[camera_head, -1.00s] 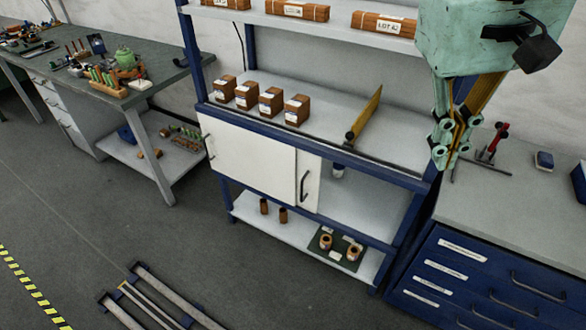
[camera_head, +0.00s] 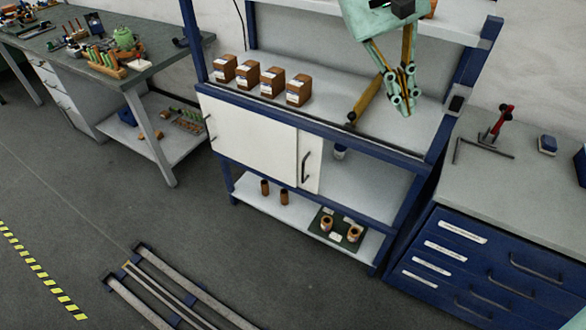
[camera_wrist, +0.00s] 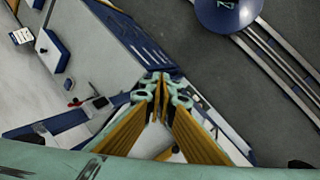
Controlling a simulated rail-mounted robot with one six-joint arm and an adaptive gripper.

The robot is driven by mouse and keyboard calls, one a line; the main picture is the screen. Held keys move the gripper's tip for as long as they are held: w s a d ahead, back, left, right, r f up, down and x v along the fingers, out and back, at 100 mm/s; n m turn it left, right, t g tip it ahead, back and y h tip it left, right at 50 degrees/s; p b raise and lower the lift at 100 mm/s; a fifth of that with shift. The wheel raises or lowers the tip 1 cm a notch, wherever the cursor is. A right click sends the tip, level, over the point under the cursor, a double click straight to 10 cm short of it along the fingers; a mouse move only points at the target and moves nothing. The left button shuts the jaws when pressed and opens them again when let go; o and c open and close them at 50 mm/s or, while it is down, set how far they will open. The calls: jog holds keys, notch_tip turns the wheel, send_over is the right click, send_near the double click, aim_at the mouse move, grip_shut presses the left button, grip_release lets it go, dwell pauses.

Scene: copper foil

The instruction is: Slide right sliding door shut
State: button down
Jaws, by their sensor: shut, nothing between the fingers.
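The right sliding door (camera_head: 311,170) is a narrow white strip with a black bar handle, showing at the right edge of the left white sliding door (camera_head: 245,138). The rest of it is hidden behind the left door. The right part of the cabinet opening stands open, with a small dark-and-white container (camera_head: 340,152) inside. My gripper (camera_head: 401,100) is shut and empty, in front of the upper shelving, above and to the right of the door handle and apart from it. In the wrist view, its closed fingers (camera_wrist: 163,84) point away; I cannot make out the door there.
A blue drawer cabinet (camera_head: 470,270) stands at the right. Metal rails (camera_head: 165,285) lie on the floor in front.

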jog(key=w+a+f+n+t+h, duration=0.1)
jog(key=w+a+f+h, duration=0.3)
jog(key=w+a+f, duration=0.55)
jog(key=w+a+f+n+h, duration=0.1)
jog(key=w+a+f+h, duration=0.2)
jog(key=w+a+f, duration=0.6)
jog(key=w+a+f+n+t+h, duration=0.1)
jog(key=a+f, duration=0.4)
jog(key=f, duration=0.5)
jog(key=w+a+f+t+h+b, duration=0.1)
jog(key=w+a+f+t, duration=0.2)
jog(key=a+f, duration=0.3)
jog(key=w+a+f+n+t+h, duration=0.1)
jog(key=a+f+t, duration=0.3)
jog(key=f, duration=1.2)
jog(key=shift+w+a+n+h, duration=0.35)
jog(key=shift+w+a, duration=0.3)
jog(key=shift+a, duration=0.25)
jog(key=shift+d+f, duration=0.1)
jog(key=s+d+b+x, duration=0.1)
jog(key=s+x, duration=0.1)
jog(key=x, duration=1)
jog(key=shift+d, duration=0.45)
